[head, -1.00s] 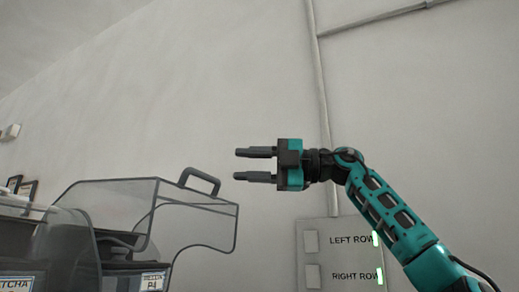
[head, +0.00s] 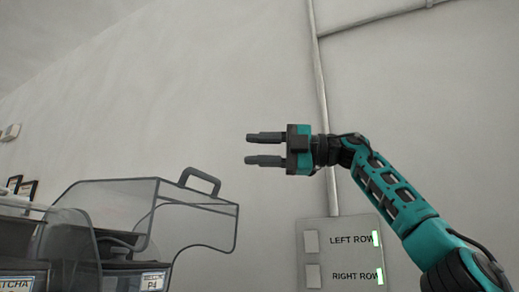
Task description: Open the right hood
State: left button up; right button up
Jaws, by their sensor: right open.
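The right hood (head: 195,222) is a clear, dark-edged cover at the lower left, tilted up over a bin labelled P4 (head: 152,282). A dark grey loop handle (head: 202,180) stands on its top edge. My right gripper (head: 248,148) is above and to the right of the handle, apart from it. Its two fingers point left, spread with nothing between them. My left gripper is not in view.
Another clear hood (head: 68,245) stands at the far left. A wall panel (head: 312,262) marked LEFT ROW and RIGHT ROW, with green lights, is below my right arm.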

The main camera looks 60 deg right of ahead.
jog(key=shift+s, duration=0.1)
jog(key=v, duration=1.2)
jog(key=shift+s, duration=0.35)
jog(key=shift+d, duration=0.1)
jog(key=shift+c, duration=0.5)
